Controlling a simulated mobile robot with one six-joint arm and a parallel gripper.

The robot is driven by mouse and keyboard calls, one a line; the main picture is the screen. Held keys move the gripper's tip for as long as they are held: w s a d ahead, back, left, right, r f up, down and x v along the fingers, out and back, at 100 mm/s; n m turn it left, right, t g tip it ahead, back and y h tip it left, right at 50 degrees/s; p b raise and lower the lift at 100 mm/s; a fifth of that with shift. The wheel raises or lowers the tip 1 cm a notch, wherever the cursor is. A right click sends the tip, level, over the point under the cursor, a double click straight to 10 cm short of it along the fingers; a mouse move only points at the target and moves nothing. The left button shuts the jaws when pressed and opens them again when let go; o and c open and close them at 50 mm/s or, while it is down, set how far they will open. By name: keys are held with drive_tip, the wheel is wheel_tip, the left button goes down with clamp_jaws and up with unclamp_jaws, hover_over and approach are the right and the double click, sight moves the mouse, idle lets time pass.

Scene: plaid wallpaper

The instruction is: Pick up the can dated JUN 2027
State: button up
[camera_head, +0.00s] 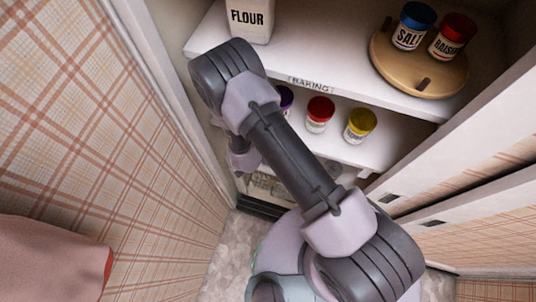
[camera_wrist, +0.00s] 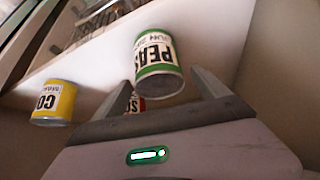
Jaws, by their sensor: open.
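In the wrist view a green-and-white can (camera_wrist: 157,64) labelled PEAS, upside down in the picture, stands on a white shelf. Small print above the name seems to begin with JUN; the year is too blurred to read. My gripper (camera_wrist: 162,82) is open, its fingers spread to either side of the can's near end, with no clear contact. A yellow can (camera_wrist: 53,103) with letters CO and small, blurred print is to the left. A red-and-white can (camera_wrist: 136,103), lettered SO, is mostly hidden behind my gripper. The head view does not show my gripper; these cans cannot be made out there.
The head view shows a FLOUR container (camera_head: 249,18) and a round wooden turntable (camera_head: 420,72) with SALT (camera_head: 411,30) and RAISINS (camera_head: 452,38) jars on the upper shelf. Red-lidded (camera_head: 319,112) and yellow-lidded (camera_head: 360,124) jars stand below. Pantry walls are close on both sides.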

drive_tip(key=c, duration=1.8)
drive_tip(key=shift+r, duration=0.1)
